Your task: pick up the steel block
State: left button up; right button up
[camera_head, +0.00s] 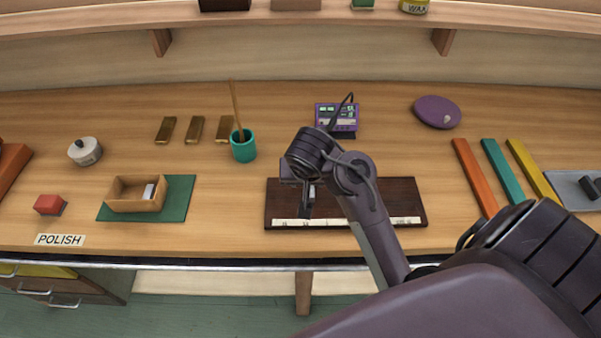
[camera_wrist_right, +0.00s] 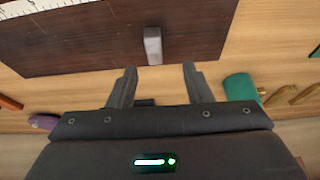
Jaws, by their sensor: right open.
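The steel block (camera_wrist_right: 153,45) is a small grey bar lying on a dark brown board (camera_wrist_right: 90,40) in the right wrist view. In the head view the board (camera_head: 390,195) is at the middle of the bench, and my right gripper and arm hide the block. My right gripper (camera_head: 307,203) is over the left part of the board. Its two fingers (camera_wrist_right: 160,84) are spread and empty in the wrist view, with the block beyond their tips and roughly in line with the gap. My left gripper is not in view.
A teal cup with a stick (camera_head: 243,147) and a purple device with a cable (camera_head: 336,116) stand behind the board. A wooden box (camera_head: 125,195) on a green mat is left. Orange (camera_head: 474,175), teal and yellow bars lie right. Bench is clear between box and board.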

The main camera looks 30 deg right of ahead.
aim_at(311, 189)
jog(key=f, duration=0.1)
jog(key=d+f, duration=0.1)
jog(key=f, duration=0.1)
jog(key=shift+d+f, duration=0.2)
jog(key=x, duration=0.2)
jog(key=shift+w+d+f, duration=0.1)
jog(key=shift+w+f, duration=0.2)
jog(key=shift+w, duration=0.05)
jog(key=shift+w+f, duration=0.15)
jog(key=shift+f, duration=0.15)
jog(key=shift+c, duration=0.2)
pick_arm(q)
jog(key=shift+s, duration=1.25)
pick_arm(e)
grip_shut()
